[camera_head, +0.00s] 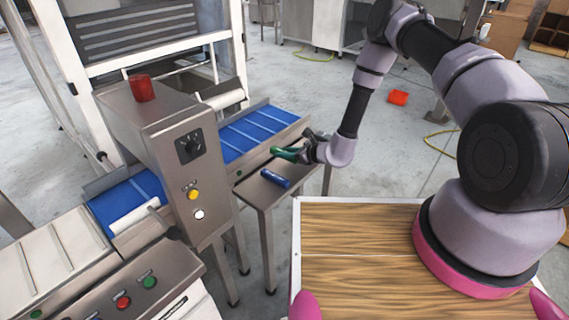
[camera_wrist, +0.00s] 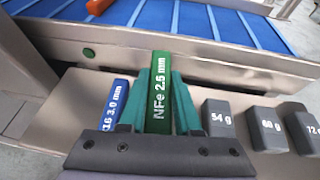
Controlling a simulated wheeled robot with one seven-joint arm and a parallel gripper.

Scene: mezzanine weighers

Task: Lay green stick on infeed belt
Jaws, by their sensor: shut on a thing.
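The green stick (camera_wrist: 160,90), marked "NFe 2.5 mm", stands between the green fingers of my gripper (camera_wrist: 165,100), which is shut on it. In the head view the stick (camera_head: 284,154) and my gripper (camera_head: 304,153) are over the small steel shelf, beside the belt. I cannot tell whether the stick is clear of the shelf. The ribbed blue belt (camera_wrist: 210,20) runs behind a steel side rail in the wrist view. In the head view, blue belt shows right of the steel control box (camera_head: 262,130) and left of it (camera_head: 125,197).
A blue stick (camera_wrist: 115,105) lies on the shelf (camera_head: 245,190) to the left of my gripper. Several dark weights (camera_wrist: 217,117) stand on it to the right. The control box (camera_head: 170,150) with a red lamp (camera_head: 141,88) straddles the belt.

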